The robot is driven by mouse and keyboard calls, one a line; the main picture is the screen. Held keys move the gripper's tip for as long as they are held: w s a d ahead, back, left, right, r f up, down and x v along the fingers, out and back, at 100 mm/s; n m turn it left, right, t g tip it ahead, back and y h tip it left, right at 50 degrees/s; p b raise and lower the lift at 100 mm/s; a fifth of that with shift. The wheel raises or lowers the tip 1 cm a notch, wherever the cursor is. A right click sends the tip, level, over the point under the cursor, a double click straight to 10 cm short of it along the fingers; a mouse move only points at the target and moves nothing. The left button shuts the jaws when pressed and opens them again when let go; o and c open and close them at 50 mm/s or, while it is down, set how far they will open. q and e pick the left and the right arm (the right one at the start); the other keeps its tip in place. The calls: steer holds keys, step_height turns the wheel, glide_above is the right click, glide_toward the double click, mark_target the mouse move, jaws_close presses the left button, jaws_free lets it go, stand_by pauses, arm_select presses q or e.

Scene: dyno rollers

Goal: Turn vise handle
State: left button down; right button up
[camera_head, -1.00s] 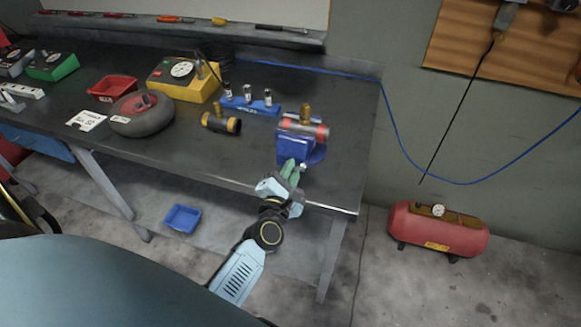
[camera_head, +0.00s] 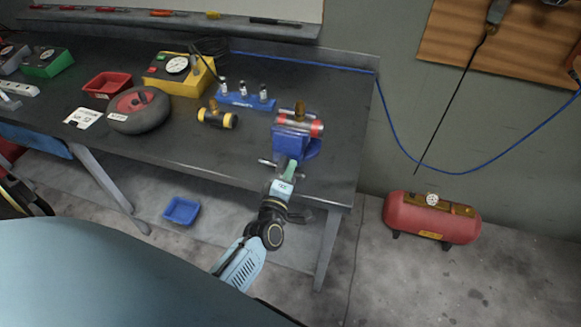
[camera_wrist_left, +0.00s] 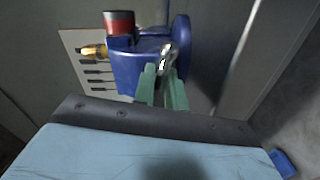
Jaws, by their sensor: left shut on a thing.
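The blue vise (camera_head: 297,141) stands near the right front edge of the workbench (camera_head: 200,150). A grey and red cylinder with a brass fitting (camera_head: 300,110) sits in its jaws. The vise handle (camera_head: 268,162) is a thin metal bar at the front of the vise. My left gripper (camera_head: 288,172) reaches the handle from the front, with its green fingers shut on it. In the left wrist view the fingers (camera_wrist_left: 163,88) close around the metal handle (camera_wrist_left: 168,57), in front of the blue vise body (camera_wrist_left: 138,65). The fingers partly hide the handle. My right gripper is not in view.
A black and yellow fitting (camera_head: 217,118) and a blue rack (camera_head: 246,98) of small parts are left of the vise. A wheel (camera_head: 140,112) and red tray (camera_head: 108,84) lie farther left. A red compressor (camera_head: 432,218) stands on the floor at right.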

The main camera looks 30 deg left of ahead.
arm_select(q)
steer(key=m, duration=0.2)
steer(key=m+p, duration=0.1)
steer(key=m, duration=0.1)
steer(key=a+f+m, duration=0.1)
steer(key=m, duration=0.1)
steer(key=shift+s, duration=0.2)
steer(key=m, duration=0.1)
steer(key=m+p, duration=0.1)
steer(key=m, duration=0.1)
steer(key=shift+a, duration=0.25)
steer(key=shift+a+m, duration=0.15)
steer(key=shift+m, duration=0.85)
steer(key=shift+w, duration=0.1)
steer(key=c, duration=1.7)
jaws_free()
steer(key=o, duration=0.4)
steer(key=shift+s+r, duration=0.1)
steer(key=shift+s, duration=0.15)
steer(key=shift+w, duration=0.1)
steer(key=v, duration=1.3)
steer(key=shift+d, duration=0.25)
